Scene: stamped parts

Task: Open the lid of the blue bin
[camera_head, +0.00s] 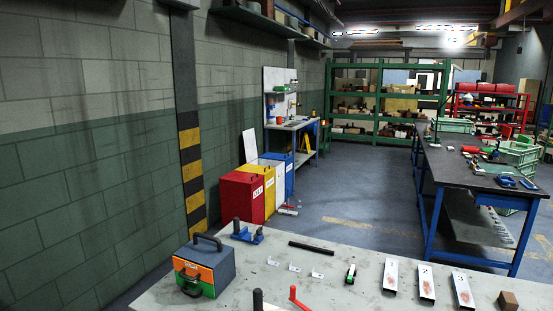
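The blue bin (289,178) stands on the floor by the left wall, at the far end of a short row of bins. Its top looks flat and level, so its lid (279,157) appears shut, though it is small at this distance. The yellow bin (269,192) and the red bin (243,196) stand in front of it and hide part of its body. Neither of my grippers shows in the head view.
A grey table (340,275) fills the foreground, with a toolbox (204,266) and several metal parts on it. A workbench (295,124) stands behind the bins. A blue-legged table (470,168) is at the right. The floor (350,180) between is mostly clear.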

